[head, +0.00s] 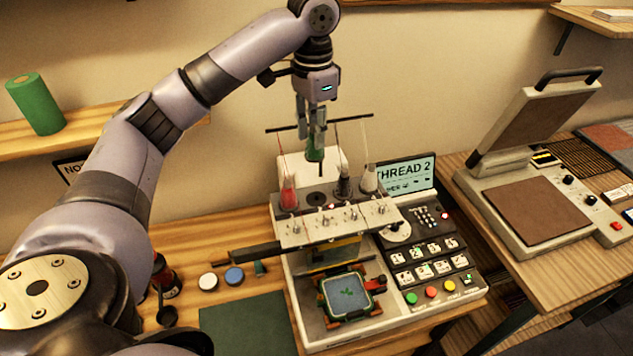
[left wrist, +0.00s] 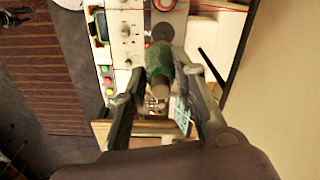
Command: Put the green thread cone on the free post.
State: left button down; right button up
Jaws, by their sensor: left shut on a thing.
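The green thread cone (head: 315,151) is held between the fingers of my left gripper (head: 312,132), high above the back of the embroidery machine (head: 298,290). In the left wrist view the green cone (left wrist: 160,62) sits between the two fingers of the left gripper (left wrist: 158,85). Below it in the head view, a dark round base (head: 317,198) without a cone lies between the red cone (head: 288,195) and the black cone (head: 343,188). A white cone (head: 368,180) stands to the right. My right gripper is not in view.
A thin dark thread bar (head: 350,119) crosses close to the left gripper. A heat press (head: 535,200) stands at right. A larger green roll (head: 36,104) stands on the shelf at left.

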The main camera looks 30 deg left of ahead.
aim_at(314, 150)
pick_arm(q)
notch_tip(314, 150, down, 5)
jog(key=shift+w+a, duration=0.1)
jog(key=f, duration=0.2)
jog(key=w+f+p, duration=0.1)
jog(key=f, duration=0.1)
jog(key=shift+w+f, duration=0.1)
jog(key=shift+f, duration=0.3)
notch_tip(314, 150, down, 4)
jog(key=shift+p, duration=0.7)
jog(key=shift+f, duration=0.1)
jog(key=c, duration=1.6)
grip_release()
jog(key=shift+f, duration=0.15)
jog(key=shift+c, duration=0.2)
jog(key=o, duration=0.3)
jog(key=shift+o, duration=0.2)
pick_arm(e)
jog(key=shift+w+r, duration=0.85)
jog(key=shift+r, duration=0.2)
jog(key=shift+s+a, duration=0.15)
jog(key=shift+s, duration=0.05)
